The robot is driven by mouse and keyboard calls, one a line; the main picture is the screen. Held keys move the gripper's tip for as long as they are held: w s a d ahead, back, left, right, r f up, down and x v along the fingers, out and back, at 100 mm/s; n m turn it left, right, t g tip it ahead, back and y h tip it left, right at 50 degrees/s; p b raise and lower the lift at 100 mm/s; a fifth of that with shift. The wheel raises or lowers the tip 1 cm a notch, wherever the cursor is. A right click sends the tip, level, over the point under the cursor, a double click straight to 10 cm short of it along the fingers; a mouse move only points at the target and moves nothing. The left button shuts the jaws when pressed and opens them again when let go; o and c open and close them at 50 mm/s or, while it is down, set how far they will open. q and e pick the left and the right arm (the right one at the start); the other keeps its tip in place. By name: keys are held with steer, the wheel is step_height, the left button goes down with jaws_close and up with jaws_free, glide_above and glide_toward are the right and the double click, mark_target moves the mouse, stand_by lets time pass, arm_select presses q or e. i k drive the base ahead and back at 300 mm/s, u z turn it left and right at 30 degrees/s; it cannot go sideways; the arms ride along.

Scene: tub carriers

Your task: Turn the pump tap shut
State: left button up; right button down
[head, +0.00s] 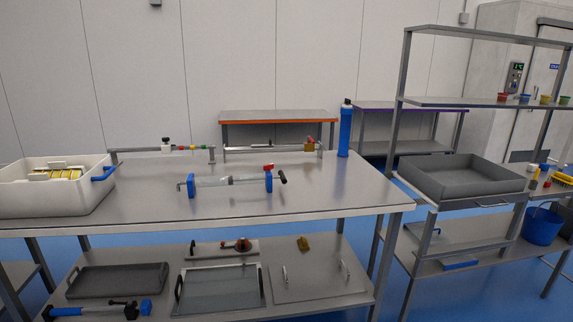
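On the metal table (235,205) lies a pump-like device with a clear cylinder (228,181) between two blue end pieces (268,183). A small red handle (268,168) sits on top of its right end, beside a black grip (282,176). Behind it, a brass valve with a red lever (311,139) sits at the right end of a pipe rail (265,149). I cannot tell for certain which of these is the pump tap, or whether either is open or shut. Neither of my grippers is in view.
A white tub (92,200) with yellow contents stands at the table's left. A blue cylinder (345,133) stands at the back right corner. The lower shelf (350,265) holds trays and fittings. A grey tray (455,178) sits on the rack at right. The table's front is clear.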

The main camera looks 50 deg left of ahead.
mark_target(267, 167)
steer(key=z, duration=0.2)
steer(key=i, duration=1.25)
steer(key=u, duration=0.55)
steer(key=i, duration=0.8)
steer(key=u, duration=0.8)
